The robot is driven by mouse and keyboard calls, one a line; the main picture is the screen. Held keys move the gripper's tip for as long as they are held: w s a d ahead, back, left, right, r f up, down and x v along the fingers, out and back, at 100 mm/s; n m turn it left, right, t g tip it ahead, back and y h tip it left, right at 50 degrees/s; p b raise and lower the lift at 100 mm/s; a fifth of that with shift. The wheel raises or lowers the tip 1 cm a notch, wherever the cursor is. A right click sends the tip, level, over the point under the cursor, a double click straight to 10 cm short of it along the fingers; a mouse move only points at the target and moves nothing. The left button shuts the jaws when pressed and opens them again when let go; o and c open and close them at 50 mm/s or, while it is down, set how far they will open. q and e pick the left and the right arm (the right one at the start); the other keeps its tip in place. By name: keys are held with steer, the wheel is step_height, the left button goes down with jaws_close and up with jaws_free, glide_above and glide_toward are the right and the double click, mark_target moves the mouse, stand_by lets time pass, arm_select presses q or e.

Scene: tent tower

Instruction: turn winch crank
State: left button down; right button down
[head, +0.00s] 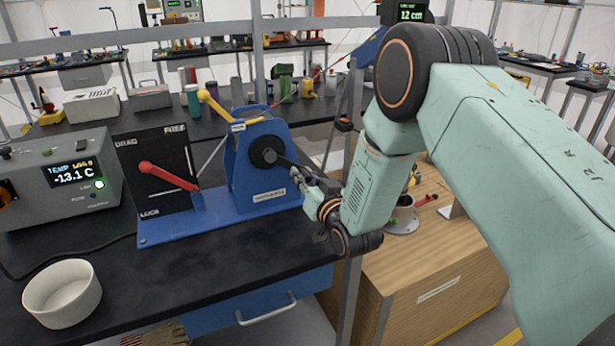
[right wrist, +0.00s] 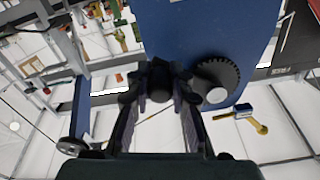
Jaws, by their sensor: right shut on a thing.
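The blue winch (head: 255,185) stands on a blue base plate on the dark bench. A round black hub (head: 268,156) sits on its face, and a dark crank arm (head: 284,161) runs right from it to my right gripper (head: 305,183). In the right wrist view, the two fingers of my right gripper (right wrist: 160,95) are closed around a dark crank handle (right wrist: 160,78). The blue winch body (right wrist: 200,30) and a black toothed wheel (right wrist: 218,78) show behind it. The fingers hide part of the handle. My left gripper is not in view.
A black panel with a red lever (head: 168,176) stands left of the winch, and a yellow-knobbed lever (head: 212,102) sticks out above it. A grey temperature box (head: 60,180) and a white bowl (head: 62,293) are further left. A wooden cabinet (head: 440,275) stands right.

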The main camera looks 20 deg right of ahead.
steer(key=shift+a+f+m+b, duration=0.45)
steer(key=shift+a+f+m, duration=0.15)
steer(key=shift+m, duration=0.5)
steer(key=c, duration=1.1)
jaws_free()
steer(key=shift+c, duration=0.2)
steer(key=shift+s, duration=0.1)
steer(key=s, duration=1.1)
steer(key=shift+s+d, duration=0.2)
steer(key=shift+s, duration=0.2)
